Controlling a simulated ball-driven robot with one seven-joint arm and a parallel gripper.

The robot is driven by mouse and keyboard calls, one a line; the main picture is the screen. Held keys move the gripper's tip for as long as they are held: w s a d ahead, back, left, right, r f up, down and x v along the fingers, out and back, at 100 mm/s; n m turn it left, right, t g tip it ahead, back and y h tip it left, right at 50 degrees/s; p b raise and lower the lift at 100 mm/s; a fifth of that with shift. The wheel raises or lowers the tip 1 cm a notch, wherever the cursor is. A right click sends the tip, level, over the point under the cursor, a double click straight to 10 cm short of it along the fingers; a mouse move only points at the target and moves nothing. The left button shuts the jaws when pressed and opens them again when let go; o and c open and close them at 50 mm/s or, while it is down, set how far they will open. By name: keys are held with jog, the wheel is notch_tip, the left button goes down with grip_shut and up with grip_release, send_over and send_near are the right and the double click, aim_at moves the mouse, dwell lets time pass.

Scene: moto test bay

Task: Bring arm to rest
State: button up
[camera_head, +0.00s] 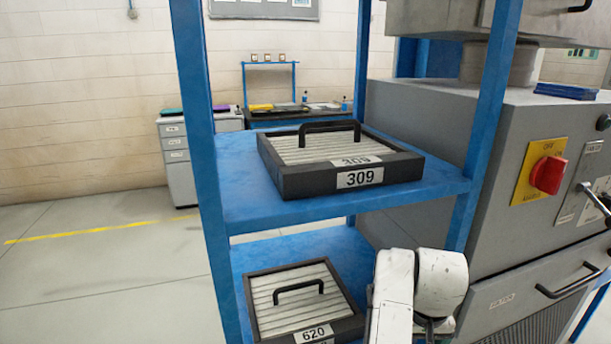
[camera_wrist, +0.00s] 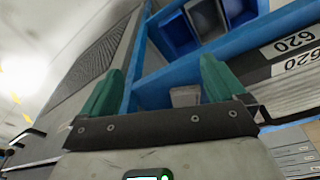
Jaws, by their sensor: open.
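My arm (camera_head: 413,290) shows at the bottom of the head view, in front of the lower part of a blue rack (camera_head: 205,150). My gripper (camera_wrist: 160,95) shows in the wrist view with its two green fingers wide apart. It is open, and nothing sits between the fingers. Behind the fingers are the rack's blue frame and a small grey block (camera_wrist: 186,96). The gripper itself is not visible in the head view.
A tray marked 309 (camera_head: 359,180) sits on the rack's upper shelf. A tray marked 620 (camera_head: 314,333) sits on the lower shelf, close left of my arm. A grey machine (camera_head: 500,200) with a red switch (camera_head: 548,174) stands close right. Open floor (camera_head: 110,270) lies left.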

jog(key=s+d+f+h, duration=0.1)
jog(key=s+d+f, duration=0.3)
jog(key=s+d, duration=0.25)
jog(key=s+d+f+h, duration=0.1)
jog(key=s+d+f, duration=0.3)
jog(key=s+d, duration=0.25)
jog(key=s+a+f, duration=0.1)
jog(key=s+a, duration=0.1)
jog(key=s, duration=0.5)
jog(key=s+a+f+y, duration=0.1)
jog(key=s+a+f, duration=0.1)
jog(key=s, duration=0.5)
jog(key=s+a+f+y, duration=0.1)
jog(key=s+a+f, duration=0.1)
jog(key=s, duration=0.6)
jog(key=shift+a+f+n+g, duration=0.25)
jog(key=shift+a+n+g, duration=0.05)
jog(key=shift+s, duration=0.1)
